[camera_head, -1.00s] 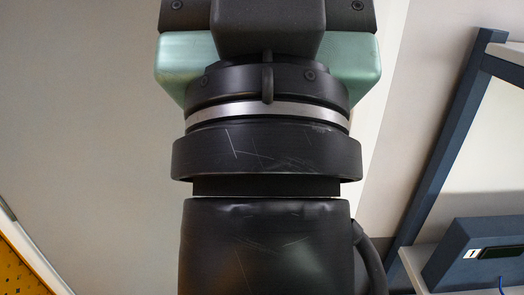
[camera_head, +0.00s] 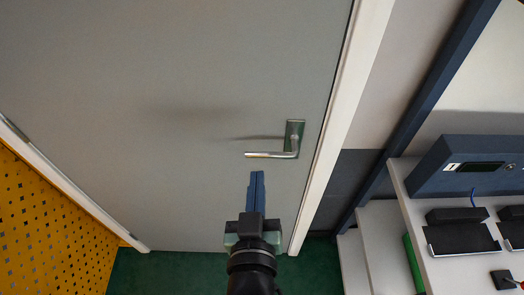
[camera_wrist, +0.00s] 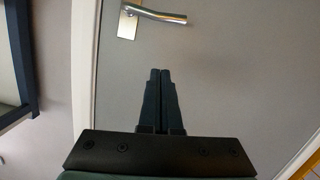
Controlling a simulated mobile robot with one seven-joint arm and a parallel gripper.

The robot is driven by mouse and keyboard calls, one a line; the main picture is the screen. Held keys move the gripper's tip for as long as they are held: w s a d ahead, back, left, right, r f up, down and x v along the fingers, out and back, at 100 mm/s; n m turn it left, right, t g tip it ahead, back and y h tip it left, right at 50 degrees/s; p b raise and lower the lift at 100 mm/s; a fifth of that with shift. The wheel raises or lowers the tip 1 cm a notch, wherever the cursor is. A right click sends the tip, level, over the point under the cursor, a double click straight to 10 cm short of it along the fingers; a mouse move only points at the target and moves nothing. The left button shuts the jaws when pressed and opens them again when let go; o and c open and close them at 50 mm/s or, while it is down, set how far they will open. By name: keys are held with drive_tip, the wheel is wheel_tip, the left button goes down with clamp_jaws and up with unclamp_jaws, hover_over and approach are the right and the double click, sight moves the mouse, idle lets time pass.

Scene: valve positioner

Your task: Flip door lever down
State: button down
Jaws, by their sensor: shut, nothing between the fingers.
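The silver door lever (camera_head: 272,154) sits on its plate (camera_head: 295,128) near the right edge of the grey door (camera_head: 180,110) in the head view. Its handle lies about level and points left. In the wrist view the lever (camera_wrist: 158,15) shows at the top, pointing right from its plate. My gripper (camera_head: 257,173) has its blue fingers shut and empty, just below the lever's handle in the head view. In the wrist view the fingertips (camera_wrist: 161,71) show below the lever, with a gap between. How far they are from the door surface, I cannot tell.
A white door frame (camera_head: 341,125) runs beside the lever. To the right is a blue rack post (camera_head: 425,105) with shelves and a blue box (camera_head: 468,168). A yellow perforated panel (camera_head: 45,230) stands at left. The floor (camera_head: 175,275) is green.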

idle(0.3)
drive_tip(key=p, duration=0.2)
hover_over(262, 157)
drive_tip(key=s, duration=0.2)
drive_tip(key=f, duration=0.2)
wheel_tip(262, 157, down, 2)
drive_tip(key=shift+a, duration=0.15)
drive_tip(key=shift+f, duration=0.9)
drive_tip(key=shift+f+n, duration=0.25)
drive_tip(key=shift+n, duration=0.15)
